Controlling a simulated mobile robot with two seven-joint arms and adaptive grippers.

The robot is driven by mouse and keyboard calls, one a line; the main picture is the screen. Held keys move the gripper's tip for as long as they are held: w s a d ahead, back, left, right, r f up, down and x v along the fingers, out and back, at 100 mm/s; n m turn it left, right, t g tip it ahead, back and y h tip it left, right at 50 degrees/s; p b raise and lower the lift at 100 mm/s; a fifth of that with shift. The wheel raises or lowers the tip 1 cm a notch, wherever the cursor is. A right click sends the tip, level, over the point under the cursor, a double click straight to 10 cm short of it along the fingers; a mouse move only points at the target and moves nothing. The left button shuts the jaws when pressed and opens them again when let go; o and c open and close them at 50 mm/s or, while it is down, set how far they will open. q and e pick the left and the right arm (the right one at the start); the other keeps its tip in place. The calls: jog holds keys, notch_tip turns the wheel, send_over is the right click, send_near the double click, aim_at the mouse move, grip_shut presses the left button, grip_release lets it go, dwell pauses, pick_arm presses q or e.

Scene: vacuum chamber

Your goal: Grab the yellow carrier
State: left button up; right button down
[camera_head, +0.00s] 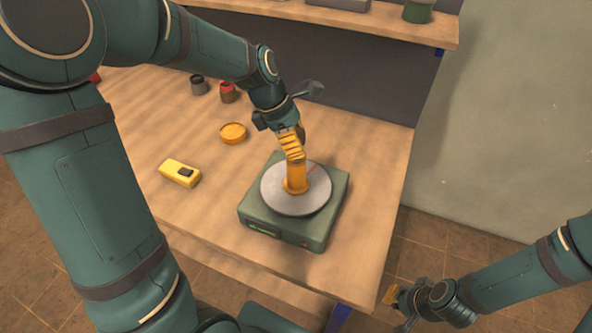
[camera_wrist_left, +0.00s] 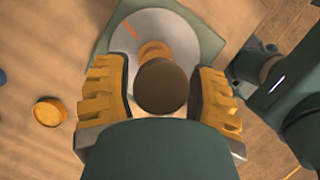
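The yellow carrier (camera_head: 296,180) stands upright on the round grey plate (camera_head: 312,202) of a green device. It shows as a short post with a wider foot. In the left wrist view the carrier's yellow part (camera_wrist_left: 153,50) shows behind a dark round top (camera_wrist_left: 161,88). My left gripper (camera_head: 291,143) is above the plate at the carrier's upper end. Its yellow-padded fingers (camera_wrist_left: 160,85) stand apart on either side of the dark top, with narrow gaps and no clear contact. My right gripper (camera_head: 396,307) is open and empty, off the table's front right edge.
The green device (camera_head: 258,222) sits near the table's right front corner. A yellow box (camera_head: 180,173), a round yellow dish (camera_head: 233,133) and small dark and red containers (camera_head: 228,93) lie to its left. A shelf (camera_head: 290,12) runs along the back.

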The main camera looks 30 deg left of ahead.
pick_arm(q)
grip_shut()
jog(key=shift+r, duration=0.1)
